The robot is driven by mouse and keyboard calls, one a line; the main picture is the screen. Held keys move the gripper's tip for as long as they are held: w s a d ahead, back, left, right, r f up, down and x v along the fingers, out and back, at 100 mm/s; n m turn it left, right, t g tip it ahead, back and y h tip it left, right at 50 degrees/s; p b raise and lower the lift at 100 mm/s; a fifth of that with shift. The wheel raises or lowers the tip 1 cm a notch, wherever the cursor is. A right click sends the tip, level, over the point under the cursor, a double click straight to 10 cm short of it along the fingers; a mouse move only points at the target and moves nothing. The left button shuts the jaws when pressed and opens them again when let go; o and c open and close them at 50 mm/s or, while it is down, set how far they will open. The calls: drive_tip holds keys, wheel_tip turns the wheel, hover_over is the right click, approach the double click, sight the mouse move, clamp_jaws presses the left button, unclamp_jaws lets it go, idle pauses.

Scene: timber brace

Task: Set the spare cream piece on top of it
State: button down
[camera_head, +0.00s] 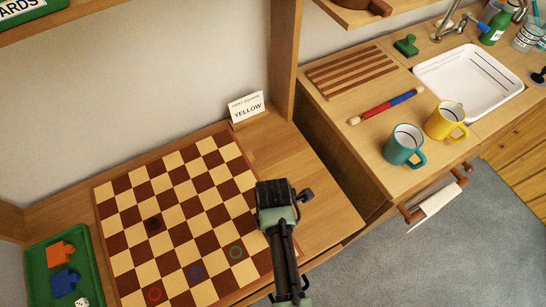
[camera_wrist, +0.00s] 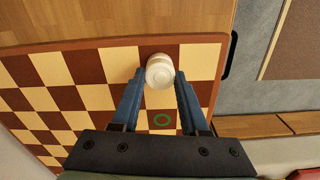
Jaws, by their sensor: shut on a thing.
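My gripper (camera_wrist: 160,82) is shut on a cream piece (camera_wrist: 160,68), a short round pale piece between the two blue fingertips in the wrist view. It is over the edge squares of the checkered board, beyond the green ring. I cannot tell whether another piece lies under it or whether it touches the board. In the head view my gripper hides the piece, at the right side of the board (camera_head: 130,238).
Red (camera_head: 154,294), blue (camera_head: 196,272) and green (camera_head: 236,252) rings mark squares. A card (camera_head: 246,106) reading YELLOW stands behind the board. A green tray (camera_head: 40,255) is at left. Teal (camera_head: 403,146) and yellow (camera_head: 446,121) mugs stand on the right counter.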

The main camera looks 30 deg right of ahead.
drive_tip(key=shift+f, duration=0.15)
drive_tip(key=shift+c, duration=2.1)
unclamp_jaws()
